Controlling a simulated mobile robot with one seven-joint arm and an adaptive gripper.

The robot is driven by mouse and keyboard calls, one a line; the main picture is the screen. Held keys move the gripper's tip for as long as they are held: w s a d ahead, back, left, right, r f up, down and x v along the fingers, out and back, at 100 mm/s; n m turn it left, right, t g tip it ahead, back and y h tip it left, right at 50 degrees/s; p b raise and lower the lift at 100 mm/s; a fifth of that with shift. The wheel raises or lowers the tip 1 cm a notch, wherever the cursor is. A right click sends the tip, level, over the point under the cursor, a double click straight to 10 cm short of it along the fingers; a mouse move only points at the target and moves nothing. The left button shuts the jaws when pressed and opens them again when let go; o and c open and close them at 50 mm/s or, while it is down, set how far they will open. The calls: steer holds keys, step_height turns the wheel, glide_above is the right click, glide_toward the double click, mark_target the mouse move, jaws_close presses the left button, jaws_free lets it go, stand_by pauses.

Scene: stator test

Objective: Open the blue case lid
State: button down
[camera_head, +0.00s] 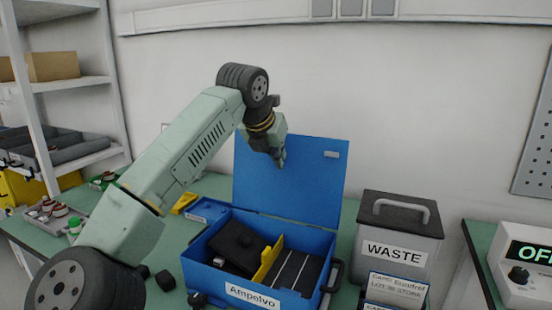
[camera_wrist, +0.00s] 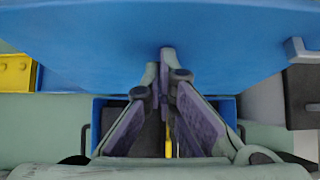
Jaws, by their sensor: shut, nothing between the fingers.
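The blue case (camera_head: 212,268) stands on the green bench with its label "Ampelvo" on the front. Its blue lid (camera_head: 310,185) stands up at the back, roughly upright, so the case is open. Inside are a black block, a yellow divider and dark slotted pieces. My gripper (camera_head: 281,164) is in front of the lid's inner face, above the case. In the wrist view my gripper (camera_wrist: 165,58) is shut and empty, its fingertips close before the blue lid (camera_wrist: 110,45); I cannot tell if they touch it. The case (camera_wrist: 98,112) lies below the fingers, partly hidden by them.
A grey waste bin (camera_head: 395,235) with a handled dark lid stands just right of the case, with label cards before it. A device (camera_head: 525,265) reading "OF" is at the far right. Shelves (camera_head: 65,90) stand at the left. Small parts lie left of the case.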

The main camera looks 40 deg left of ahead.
steer(key=shift+w, duration=0.2)
stand_by(0.5)
step_height(320, 180, up, 10)
steer(key=p, duration=0.6)
steer(key=shift+s+p, duration=0.25)
steer(key=shift+p, duration=0.15)
